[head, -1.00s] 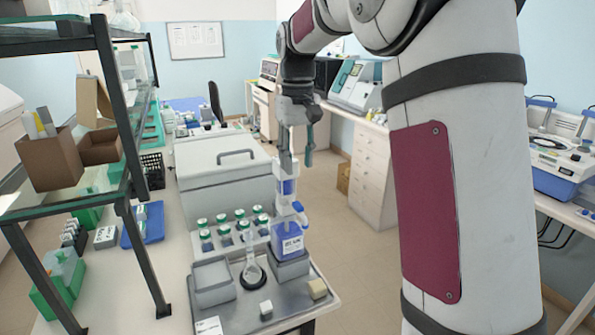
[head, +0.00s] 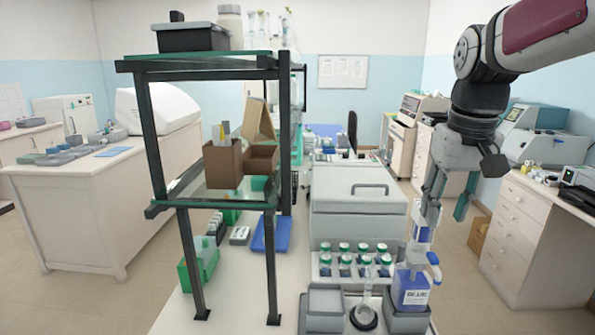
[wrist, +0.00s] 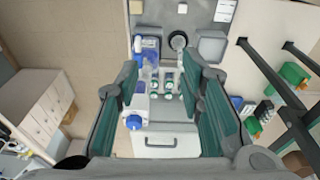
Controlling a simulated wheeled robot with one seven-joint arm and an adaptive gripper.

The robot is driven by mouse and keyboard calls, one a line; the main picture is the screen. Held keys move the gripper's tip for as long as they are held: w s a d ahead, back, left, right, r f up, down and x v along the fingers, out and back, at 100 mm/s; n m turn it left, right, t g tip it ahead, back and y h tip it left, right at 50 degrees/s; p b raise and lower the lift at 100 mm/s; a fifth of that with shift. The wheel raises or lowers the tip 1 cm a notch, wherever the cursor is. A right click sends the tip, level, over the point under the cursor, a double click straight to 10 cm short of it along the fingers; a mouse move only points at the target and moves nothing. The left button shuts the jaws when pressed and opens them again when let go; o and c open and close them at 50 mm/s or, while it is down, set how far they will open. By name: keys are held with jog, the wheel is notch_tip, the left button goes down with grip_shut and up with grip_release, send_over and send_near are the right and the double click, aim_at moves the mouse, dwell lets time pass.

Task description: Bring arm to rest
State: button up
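My gripper (head: 445,205) hangs fingers-down at the right of the head view. In the wrist view its two green-padded fingers (wrist: 160,72) stand wide apart with nothing held between them. In the head view the gripper overlaps the top of a blue-labelled dispenser bottle (head: 411,291). The bottle stands upright in a grey holder at the bench's right front. It also shows in the wrist view (wrist: 146,52), beyond the fingertips. I cannot tell the exact gap between the fingers and the bottle's top.
Several green-capped bottles (head: 364,259) stand behind a flask (head: 367,300) and a grey tray (head: 325,307). A large grey lidded box (head: 350,212) is behind them. A dark-framed shelf (head: 153,150) rises at left.

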jog(key=s+a+f+t, duration=0.2)
jog(key=s+a, duration=0.1)
jog(key=s, duration=0.6)
jog(key=s+a+f+t, duration=0.1)
jog(key=s+a+f, duration=0.1)
jog(key=s, duration=0.7)
jog(key=shift+s+a+t, duration=0.25)
jog(key=shift+a+t, duration=0.15)
jog(key=shift+a, duration=0.2)
jog(key=shift+o, duration=0.6)
